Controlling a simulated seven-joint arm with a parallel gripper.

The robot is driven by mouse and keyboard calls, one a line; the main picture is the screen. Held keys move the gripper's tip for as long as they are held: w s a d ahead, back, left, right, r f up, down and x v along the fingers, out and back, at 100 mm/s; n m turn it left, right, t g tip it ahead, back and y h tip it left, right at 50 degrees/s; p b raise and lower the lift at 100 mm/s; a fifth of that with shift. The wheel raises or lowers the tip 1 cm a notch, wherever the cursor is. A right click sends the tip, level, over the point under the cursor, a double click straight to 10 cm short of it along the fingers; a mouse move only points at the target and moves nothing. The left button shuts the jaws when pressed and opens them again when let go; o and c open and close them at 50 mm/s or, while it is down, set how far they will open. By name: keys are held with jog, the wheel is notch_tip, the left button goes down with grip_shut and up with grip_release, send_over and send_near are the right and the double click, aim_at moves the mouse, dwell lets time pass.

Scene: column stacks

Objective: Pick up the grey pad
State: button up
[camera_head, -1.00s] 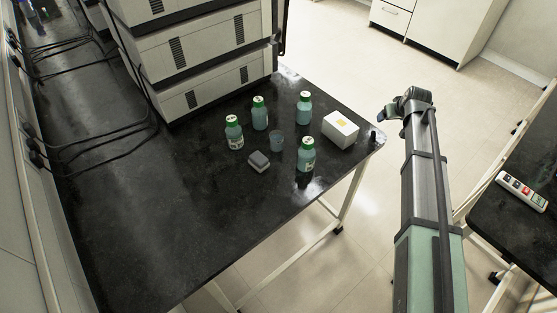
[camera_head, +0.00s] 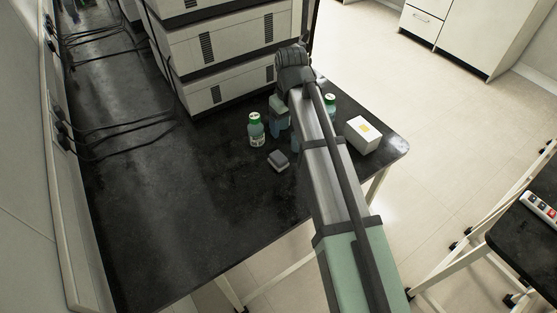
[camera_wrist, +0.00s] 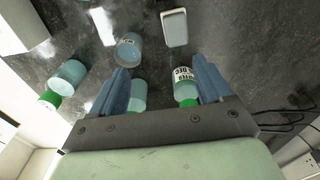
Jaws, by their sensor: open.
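The grey pad (camera_head: 278,160) lies on the black bench, in front of a green-capped bottle (camera_head: 256,130) in the head view. It also shows in the wrist view (camera_wrist: 174,27) at the top, beyond my fingers. My gripper (camera_wrist: 165,82) is open and empty in the wrist view, its two blue fingers spread. In the head view my arm reaches over the bench, and its end is above the bottles, behind and to the right of the pad. A small blue-tinted cup (camera_wrist: 130,48) stands left of the pad in the wrist view.
Several green-capped bottles stand close around, including one at left (camera_wrist: 69,76) and one by the right finger (camera_wrist: 184,84) in the wrist view. A white box (camera_head: 362,134) stands near the bench's right edge. Large stacked white units (camera_head: 215,60) rise behind. The bench's front left is clear.

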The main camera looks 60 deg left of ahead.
aim_at(278, 157)
jog(key=shift+h, duration=0.3)
jog(key=s+f, duration=0.1)
jog(key=f, duration=0.1)
jog(key=s+f, duration=0.1)
jog(key=f, duration=0.2)
jog(key=s+f, duration=0.1)
jog(key=f, duration=0.2)
jog(key=shift+d+f, duration=0.15)
jog(key=shift+d, duration=0.05)
jog(key=shift+a+f, duration=0.2)
jog(key=shift+f, duration=2.5)
jog(key=shift+c, duration=0.4)
jog(key=c, duration=1.1)
